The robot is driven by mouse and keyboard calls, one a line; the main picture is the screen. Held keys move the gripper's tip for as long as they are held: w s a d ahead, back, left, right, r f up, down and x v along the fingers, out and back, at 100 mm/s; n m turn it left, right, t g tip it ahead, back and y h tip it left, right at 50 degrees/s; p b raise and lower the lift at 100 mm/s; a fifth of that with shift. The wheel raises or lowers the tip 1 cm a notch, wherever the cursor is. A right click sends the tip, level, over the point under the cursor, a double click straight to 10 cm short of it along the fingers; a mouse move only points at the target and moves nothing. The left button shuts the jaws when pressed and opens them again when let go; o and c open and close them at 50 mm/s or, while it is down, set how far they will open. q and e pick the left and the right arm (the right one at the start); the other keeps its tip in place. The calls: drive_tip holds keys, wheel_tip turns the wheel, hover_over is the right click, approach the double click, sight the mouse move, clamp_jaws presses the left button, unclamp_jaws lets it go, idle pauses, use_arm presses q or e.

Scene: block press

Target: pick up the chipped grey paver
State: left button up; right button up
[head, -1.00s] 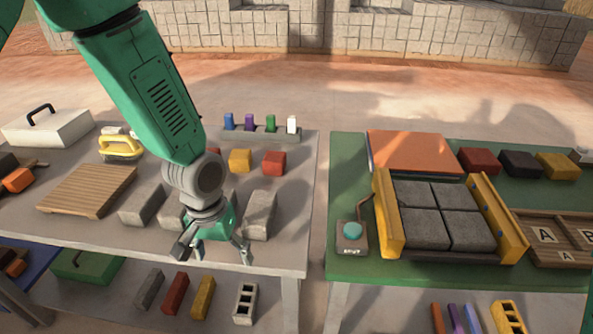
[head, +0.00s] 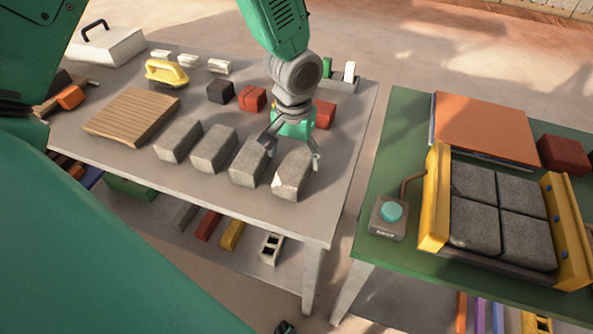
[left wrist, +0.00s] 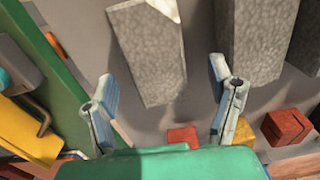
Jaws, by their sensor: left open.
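The chipped grey paver (head: 292,174) is the rightmost of a row of grey pavers on the left table. A pale chip shows at its near left corner; in the left wrist view the paver (left wrist: 148,55) has a pale broken corner at the top. My left gripper (head: 292,152) is open above the far end of this paver, one finger to each side in the head view. In the left wrist view the open fingers (left wrist: 165,103) are empty, with the paver's end just beyond and between them. I cannot tell the exact height. My right gripper is not in view.
A neighbouring grey paver (head: 250,162) stands close on the left, with a narrow gap. A red block (head: 324,114) lies just behind the gripper. The green table (head: 400,262) with a yellow-sided press (head: 435,200) and a button box (head: 389,217) stands to the right, across a gap.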

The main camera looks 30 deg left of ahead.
sight(295, 163)
use_arm(q)
drive_tip(key=f, duration=0.5)
drive_tip(key=shift+s+d+f+b, duration=0.15)
drive_tip(key=shift+d+b, duration=0.1)
drive_tip(key=shift+b, duration=0.15)
clamp_jaws()
